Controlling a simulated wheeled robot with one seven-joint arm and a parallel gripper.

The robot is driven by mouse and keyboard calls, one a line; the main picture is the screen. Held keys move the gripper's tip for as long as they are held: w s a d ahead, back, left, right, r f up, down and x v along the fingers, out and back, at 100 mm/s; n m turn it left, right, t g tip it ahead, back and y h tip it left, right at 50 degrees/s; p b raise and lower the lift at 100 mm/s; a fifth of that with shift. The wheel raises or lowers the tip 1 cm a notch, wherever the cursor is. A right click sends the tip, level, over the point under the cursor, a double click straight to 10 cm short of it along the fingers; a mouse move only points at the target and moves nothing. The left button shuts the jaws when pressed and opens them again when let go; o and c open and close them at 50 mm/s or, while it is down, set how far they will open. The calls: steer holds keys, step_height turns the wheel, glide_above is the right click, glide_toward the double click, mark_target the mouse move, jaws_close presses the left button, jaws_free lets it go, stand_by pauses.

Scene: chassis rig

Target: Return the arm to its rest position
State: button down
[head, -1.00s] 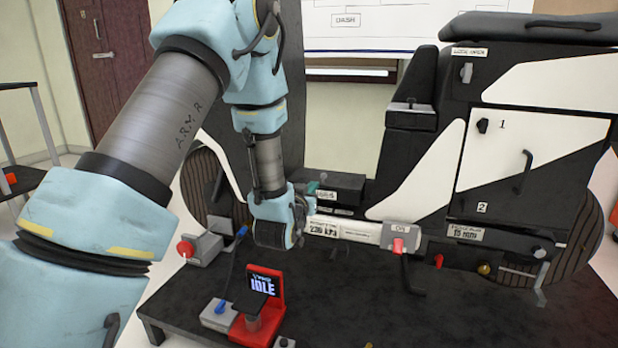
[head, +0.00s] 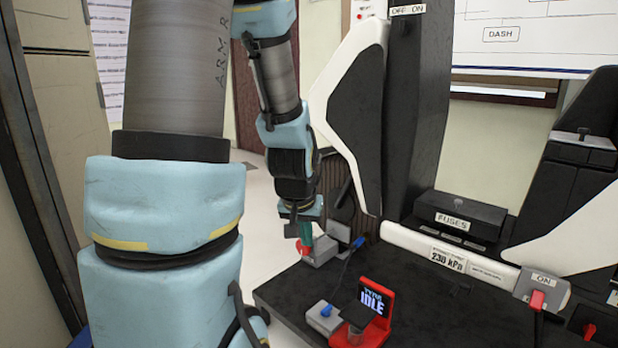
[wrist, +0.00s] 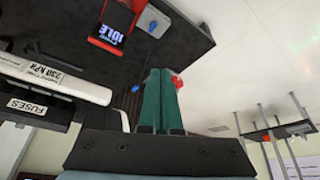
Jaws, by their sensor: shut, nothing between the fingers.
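My arm rises at the left of the head view, bends at the top and hangs down. My gripper (head: 304,238) points down near the left end of the black platform (head: 440,310), in front of a grey block with a red knob. In the wrist view its green fingers (wrist: 160,98) are together with nothing between them. A red knob (wrist: 177,82) shows just beside the fingertips there; I cannot tell whether they touch.
A red stand with an IDLE screen (head: 375,300) and a grey block with a blue knob (head: 326,315) stand on the platform. The FUSES box (head: 459,217) and a white 230 kPa bar (head: 450,258) lie to the right. Pale floor (head: 262,215) is open left of the platform.

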steer(key=s+a+r+n+g+y, duration=0.1)
steer(key=s+a+n+g, duration=0.15)
steer(key=s+a, duration=0.45)
step_height(320, 180, up, 35)
steer(key=s+m+p, duration=0.1)
steer(key=p, duration=3.4)
steer(key=shift+d, duration=0.45)
steer(key=shift+g, duration=0.25)
